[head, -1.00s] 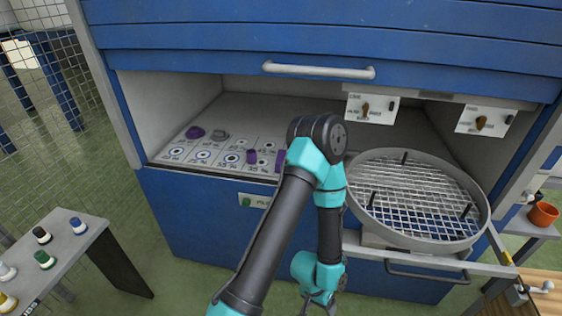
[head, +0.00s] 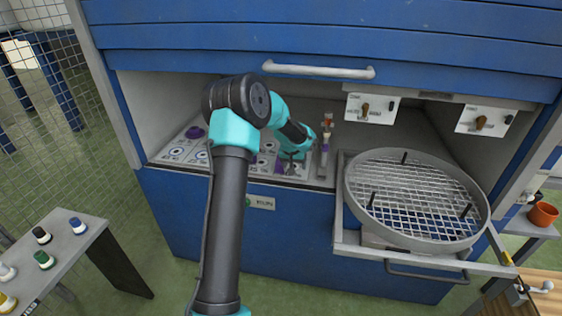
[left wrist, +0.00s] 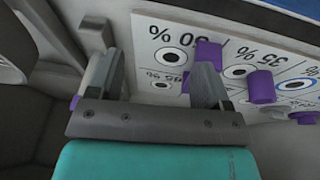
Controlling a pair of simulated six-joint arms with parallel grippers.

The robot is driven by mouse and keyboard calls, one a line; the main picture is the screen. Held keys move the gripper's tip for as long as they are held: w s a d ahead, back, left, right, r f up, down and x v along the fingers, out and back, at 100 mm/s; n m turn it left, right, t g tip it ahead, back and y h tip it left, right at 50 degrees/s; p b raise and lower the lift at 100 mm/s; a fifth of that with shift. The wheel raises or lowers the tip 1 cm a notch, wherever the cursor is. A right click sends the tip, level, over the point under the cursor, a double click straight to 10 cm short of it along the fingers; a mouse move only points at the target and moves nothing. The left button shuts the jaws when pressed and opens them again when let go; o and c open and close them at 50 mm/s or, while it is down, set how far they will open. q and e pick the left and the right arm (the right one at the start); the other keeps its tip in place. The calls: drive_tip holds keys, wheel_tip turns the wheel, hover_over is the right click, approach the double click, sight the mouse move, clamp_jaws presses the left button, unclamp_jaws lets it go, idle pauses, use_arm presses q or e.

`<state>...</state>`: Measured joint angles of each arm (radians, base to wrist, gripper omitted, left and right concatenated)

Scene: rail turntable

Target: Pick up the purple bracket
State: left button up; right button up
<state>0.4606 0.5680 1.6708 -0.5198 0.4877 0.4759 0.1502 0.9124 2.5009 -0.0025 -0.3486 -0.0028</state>
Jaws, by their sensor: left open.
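Several purple parts show, and I cannot tell for sure which is the bracket. In the head view a purple piece (head: 278,166) stands on the white marked panel, partly hidden by my left gripper (head: 290,165). In the left wrist view, my left gripper (left wrist: 155,72) is open with nothing seen held between its fingers. A purple block (left wrist: 208,52) stands just beyond the right finger, partly covered by it. A purple cylinder (left wrist: 261,87) is farther right on the panel. A purple bit (left wrist: 75,102) shows beside the left finger. My right gripper is not in view.
The white panel (head: 174,153) has printed circles and percent marks. A round mesh sieve (head: 415,200) stands on a pulled-out drawer. The blue shutter (head: 420,45) hangs above the bay.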

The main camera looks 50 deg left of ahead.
use_arm(q)
drive_tip(key=a+r+n+y, duration=0.1)
drive_tip(key=a+r+y, duration=0.1)
drive_tip(key=a+r, duration=0.6)
wheel_tip(320, 180, up, 2)
drive_tip(key=shift+s+r, duration=0.2)
drive_tip(key=shift+s, duration=0.1)
drive_tip(key=x, duration=1.2)
drive_tip(key=shift+d+f, duration=0.1)
drive_tip(key=shift+f, duration=0.1)
drive_tip(key=shift+x, duration=2.6)
drive_tip(key=shift+f, duration=0.2)
drive_tip(key=shift+c, duration=0.3)
